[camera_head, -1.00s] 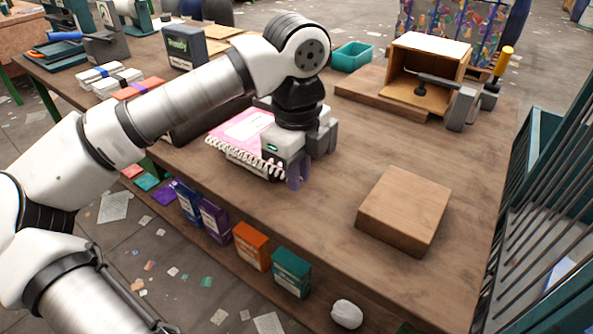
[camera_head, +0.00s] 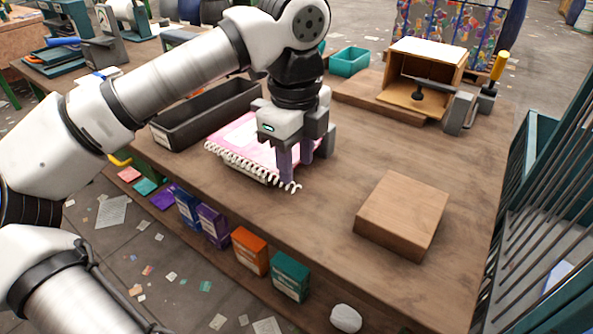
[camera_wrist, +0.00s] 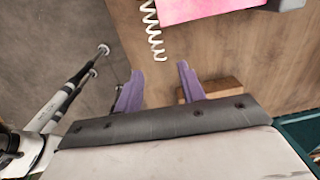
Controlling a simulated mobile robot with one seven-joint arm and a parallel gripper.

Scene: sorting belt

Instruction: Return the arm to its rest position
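My gripper (camera_head: 295,166) is above the wooden table beside a pink spiral-bound notebook, its purple fingers pointing down. In the wrist view my gripper (camera_wrist: 157,82) shows two purple fingers spread apart with nothing between them. The notebook (camera_head: 243,138) lies on the table just behind and left of the fingers, its white coil along the near edge. The notebook (camera_wrist: 200,8) also shows at the top of the wrist view. My arm reaches in from the left and hides part of the table.
A dark tray (camera_head: 205,118) stands left of the notebook. A wooden block (camera_head: 402,212) lies at the right front. An open wooden box (camera_head: 425,80) with a clamp and a teal bin (camera_head: 349,61) stand at the back. Boxes (camera_head: 250,250) line a lower shelf. The table middle is clear.

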